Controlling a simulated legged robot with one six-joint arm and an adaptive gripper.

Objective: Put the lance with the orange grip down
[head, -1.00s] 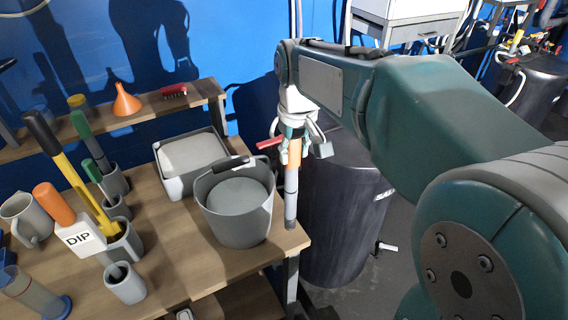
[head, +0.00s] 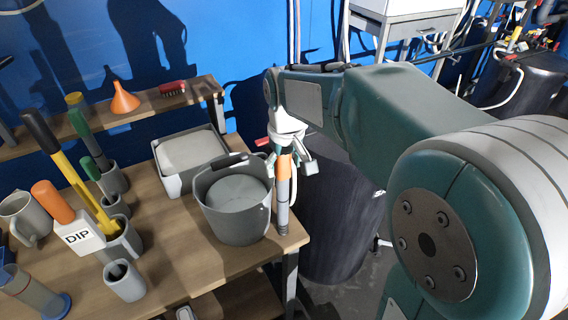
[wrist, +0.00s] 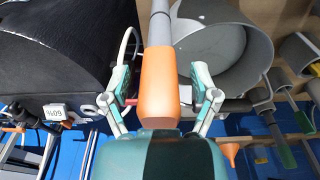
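The lance with the orange grip (head: 283,191) is upright at the right end of the wooden bench, just right of the grey bucket. Its grey shaft points down, and its lower end is at the bench top near the edge; I cannot tell whether it touches. My gripper (head: 290,163) is over the upper part of the orange grip. In the wrist view the orange grip (wrist: 160,85) lies between my fingers (wrist: 162,88), with a visible gap on each side. My gripper looks open around it.
The grey bucket (head: 229,226) stands close left of the lance, before a grey tray (head: 178,185). Left are cups with tools, a white DIP sign (head: 78,237) and another orange handle (head: 52,201). A dark drum (head: 335,225) stands right of the bench. The bench's front middle is clear.

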